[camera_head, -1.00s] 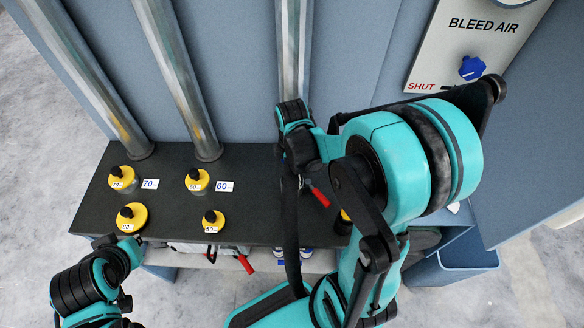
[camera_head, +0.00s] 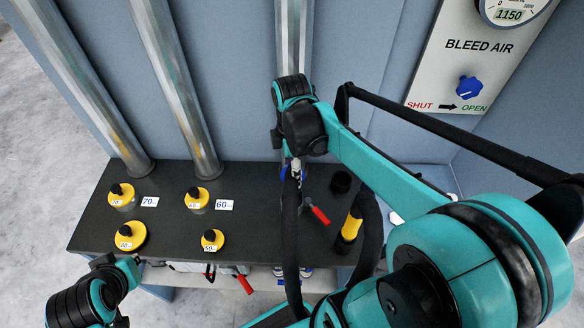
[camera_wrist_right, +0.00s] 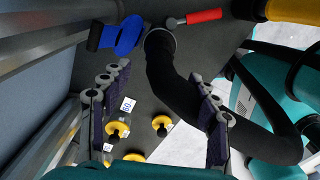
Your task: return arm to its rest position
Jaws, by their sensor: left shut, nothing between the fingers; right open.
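A black cable-like loop passes behind the gap. In the head view its fingers are mostly hidden by the wrist. My left gripper (camera_head: 125,268) is low at the left, near the front edge of the bench, shut and empty. Its fingertips are hard to make out.
Several yellow-topped knobbed pieces (camera_head: 122,195) stand on the bench's left. A BLEED AIR panel (camera_head: 480,60) with blue knob (camera_head: 468,87) is at upper right.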

